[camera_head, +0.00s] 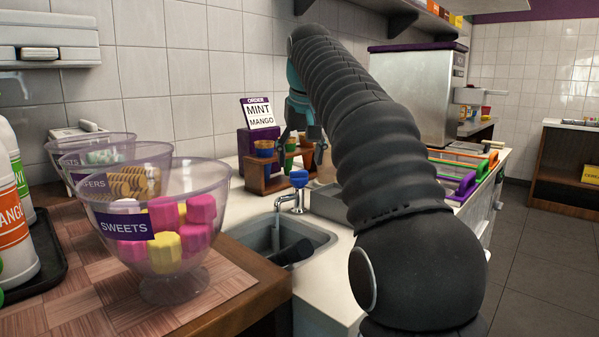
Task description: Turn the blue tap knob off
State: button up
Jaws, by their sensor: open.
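The blue tap knob (299,179) sits on top of a small chrome tap (291,200) at the back of the sink (318,238). A thin stream of water (276,230) falls from the spout into the basin. My gripper (303,139), with teal and dark parts, is above and behind the knob in the picture, apart from it. It is open, and I see nothing held in it. My black ribbed arm covers part of the gripper's surroundings and the counter right of the sink.
A wooden rack (264,177) with colored cups stands behind the tap, beside an order sign (259,112). A bowl of sweets (162,235) stands on the wooden counter at left. A dark object (293,253) lies in the sink. Trays with colored handles (462,187) are at right.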

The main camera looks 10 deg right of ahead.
aim_at(299, 179)
jog(key=shift+x, duration=1.4)
jog(key=c, duration=1.1)
jog(key=shift+c, duration=0.2)
